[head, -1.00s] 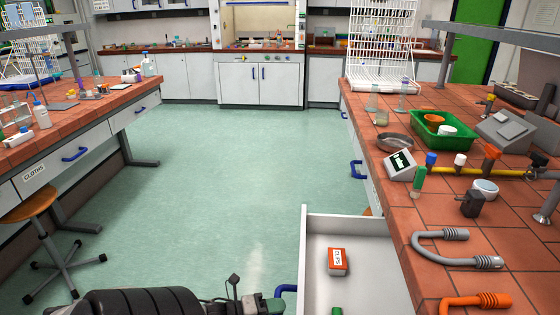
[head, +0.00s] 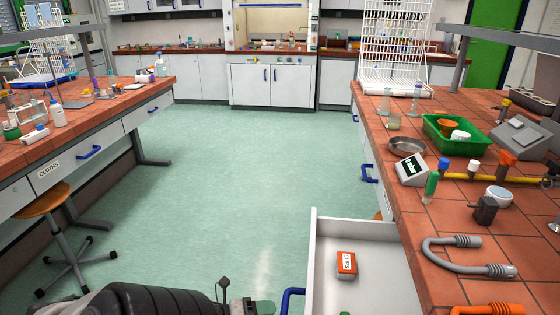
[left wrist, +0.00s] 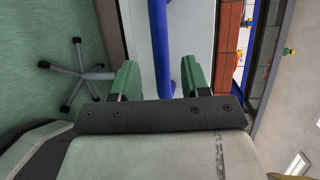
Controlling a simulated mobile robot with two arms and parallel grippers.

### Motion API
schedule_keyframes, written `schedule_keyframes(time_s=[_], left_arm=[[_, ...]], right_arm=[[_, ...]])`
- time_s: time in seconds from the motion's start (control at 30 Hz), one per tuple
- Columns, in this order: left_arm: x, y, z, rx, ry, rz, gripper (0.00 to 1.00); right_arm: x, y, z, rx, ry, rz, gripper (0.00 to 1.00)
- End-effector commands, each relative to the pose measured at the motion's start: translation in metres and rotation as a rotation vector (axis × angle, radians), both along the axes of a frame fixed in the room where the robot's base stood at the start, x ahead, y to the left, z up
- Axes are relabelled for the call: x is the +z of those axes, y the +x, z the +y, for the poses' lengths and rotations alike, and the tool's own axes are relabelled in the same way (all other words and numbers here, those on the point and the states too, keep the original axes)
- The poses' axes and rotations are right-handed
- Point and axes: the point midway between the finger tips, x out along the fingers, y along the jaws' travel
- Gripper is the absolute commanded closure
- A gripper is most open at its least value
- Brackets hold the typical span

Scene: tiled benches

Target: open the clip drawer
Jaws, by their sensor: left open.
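The clip drawer (head: 318,255) stands pulled out from the right bench in the head view, its inside showing. An orange box marked CLIPS (head: 346,265) lies in it. The drawer's blue handle (head: 290,298) is on its left-facing front, partly cut off by the picture's bottom edge. My left gripper (head: 264,307) is just left of the handle, with a small gap between them in the head view. In the left wrist view its green fingers (left wrist: 158,80) are apart, with a blue bar (left wrist: 160,45) showing between them. My right gripper is out of view.
The right bench top (head: 440,215) carries a green tray (head: 437,138), a grey hose (head: 440,258) and several instruments. A stool (head: 45,203) stands by the left bench. The green floor (head: 230,180) between the benches is clear.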

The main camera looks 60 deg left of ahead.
Motion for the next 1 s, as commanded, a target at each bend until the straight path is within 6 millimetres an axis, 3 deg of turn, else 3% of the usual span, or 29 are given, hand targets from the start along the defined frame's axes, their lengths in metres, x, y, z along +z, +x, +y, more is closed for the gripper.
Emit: schedule_keyframes(time_s=[0.1,0.33,1.0], left_arm=[[0.003,-0.024,0.008,0.003,-0.001,0.005,0.54],[0.009,-0.05,0.017,0.001,-0.001,0.002,0.54],[0.01,-0.054,0.019,0.001,-0.002,0.001,0.54]], right_arm=[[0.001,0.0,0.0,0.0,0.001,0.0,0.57],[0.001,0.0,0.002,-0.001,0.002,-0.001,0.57],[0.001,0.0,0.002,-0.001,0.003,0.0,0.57]])
